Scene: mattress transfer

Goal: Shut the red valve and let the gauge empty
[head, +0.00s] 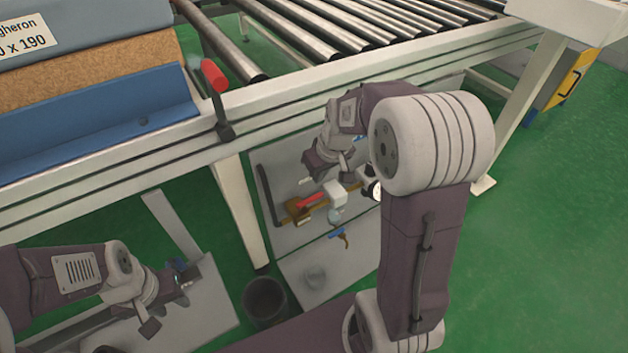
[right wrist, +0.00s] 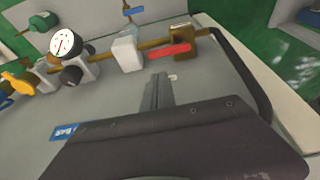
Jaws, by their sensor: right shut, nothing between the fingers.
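The red valve handle (right wrist: 168,50) sits by a brass-coloured pipe and lies roughly along it; it also shows in the head view (head: 312,199). The round white gauge (right wrist: 62,44) is on the same pipe, left of the handle in the right wrist view; its reading is too small to tell. My right gripper (right wrist: 159,78) is shut and empty, its tips close to the red handle; contact cannot be told. It also shows in the head view (head: 308,181). My left gripper (head: 189,282) is low at the left, away from the valve; its fingers are unclear.
A yellow handle (right wrist: 19,83), a green knob (right wrist: 42,22) and a blue handle (right wrist: 133,10) are near the pipe. A dark bent bar (right wrist: 235,55) borders the panel. The roller conveyor frame (head: 340,75) stands above. A dark bin (head: 265,300) is on the floor.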

